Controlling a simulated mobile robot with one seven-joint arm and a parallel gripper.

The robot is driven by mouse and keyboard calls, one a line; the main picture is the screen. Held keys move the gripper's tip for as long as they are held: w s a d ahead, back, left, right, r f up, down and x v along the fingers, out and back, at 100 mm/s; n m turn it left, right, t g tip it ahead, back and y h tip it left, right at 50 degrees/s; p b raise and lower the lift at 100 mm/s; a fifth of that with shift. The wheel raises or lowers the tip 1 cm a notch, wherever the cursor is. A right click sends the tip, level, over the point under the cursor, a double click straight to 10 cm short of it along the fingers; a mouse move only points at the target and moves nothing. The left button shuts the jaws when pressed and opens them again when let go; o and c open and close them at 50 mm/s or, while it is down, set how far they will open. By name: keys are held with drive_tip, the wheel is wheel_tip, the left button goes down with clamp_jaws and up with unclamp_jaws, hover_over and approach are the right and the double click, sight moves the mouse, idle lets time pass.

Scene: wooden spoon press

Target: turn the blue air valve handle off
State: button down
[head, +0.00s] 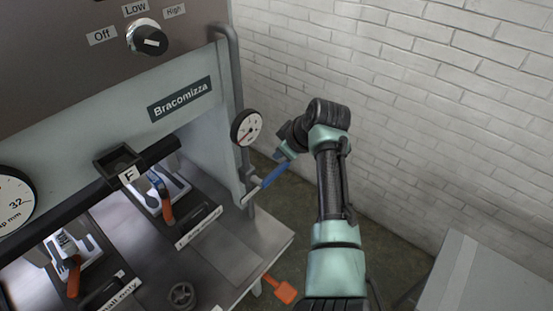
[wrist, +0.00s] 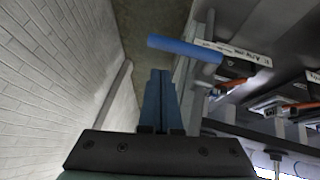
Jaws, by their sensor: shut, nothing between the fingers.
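The blue air valve handle (head: 274,175) is a short bar on the right side of the press, below the round gauge, slanting up to the right from its valve. In the wrist view the blue handle (wrist: 184,47) lies nearly level across the picture, just beyond my fingertips, with a white label strip beside its right end. My gripper (wrist: 160,73) is shut and empty, its two dark blue fingers together. I cannot tell whether the fingertips touch the handle. In the head view my wrist is close above the handle's outer end and the fingertips are hard to make out.
The press (head: 195,120) fills the left, with a grey upright pipe and a gauge (head: 246,128) near the valve. Orange-handled parts sit on its bed. An orange paddle (head: 281,289) sticks out at the front edge. A white brick wall (head: 430,90) stands behind my arm.

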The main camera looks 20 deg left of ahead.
drive_tip(key=w+r+b+v, duration=0.1)
drive_tip(key=w+b+v, duration=0.1)
drive_tip(key=v, duration=0.9)
drive_tip(key=shift+b, duration=0.35)
drive_tip(key=shift+w+r, duration=0.1)
drive_tip(key=shift+w, duration=0.05)
wheel_tip(320, 180, up, 22)
drive_tip(key=s+d+m+t, duration=0.15)
drive_tip(key=m+t, duration=0.45)
drive_tip(key=t, duration=0.6)
drive_tip(key=s+d+r+m+t+h, duration=0.2)
drive_tip(key=s+d+r+m+t, duration=0.2)
drive_tip(key=s+r, duration=0.5)
drive_tip(key=s+d+r+m+t+h, duration=0.3)
drive_tip(key=s+d+r+t, duration=0.4)
drive_tip(key=s, duration=0.4)
drive_tip(key=shift+s+r+m+h, duration=0.3)
drive_tip(key=shift+s+r+m, duration=0.05)
drive_tip(key=shift+r+m, duration=0.55)
